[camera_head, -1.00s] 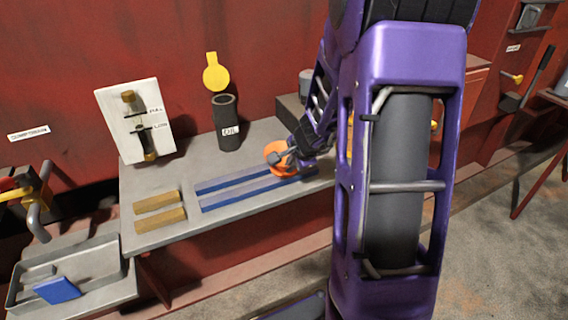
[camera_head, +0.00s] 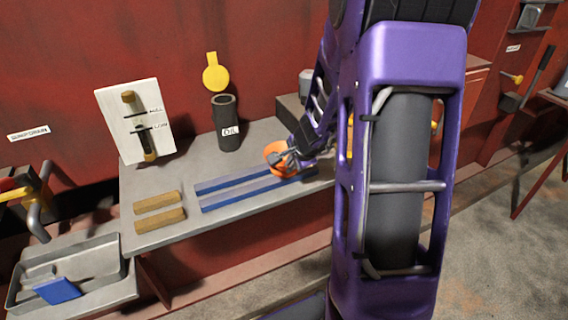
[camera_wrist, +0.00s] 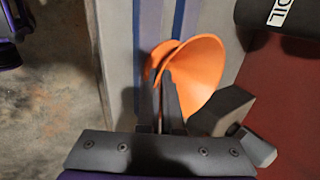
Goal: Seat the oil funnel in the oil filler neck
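The orange oil funnel (camera_head: 275,150) is at the right end of the blue rails on the grey shelf. It also shows in the wrist view (camera_wrist: 203,72), its wide cone tilted to the right. My gripper (camera_head: 290,157) is at the funnel. In the wrist view its dark fingers (camera_wrist: 168,95) are close together, with a thin strip of orange between them, and look shut on the funnel wall. I cannot tell whether the funnel touches the shelf. The oil filler neck (camera_head: 227,124) is a black upright tube labelled OIL, open at the top, left of and behind the funnel. Its side shows in the wrist view (camera_wrist: 300,18).
A yellow round cap (camera_head: 215,73) stands up behind the neck. A white gauge board (camera_head: 134,122) is left of it. Two blue rails (camera_head: 240,192) and two tan blocks (camera_head: 158,210) lie on the grey shelf (camera_head: 190,233). A grey tray (camera_head: 105,268) is lower left.

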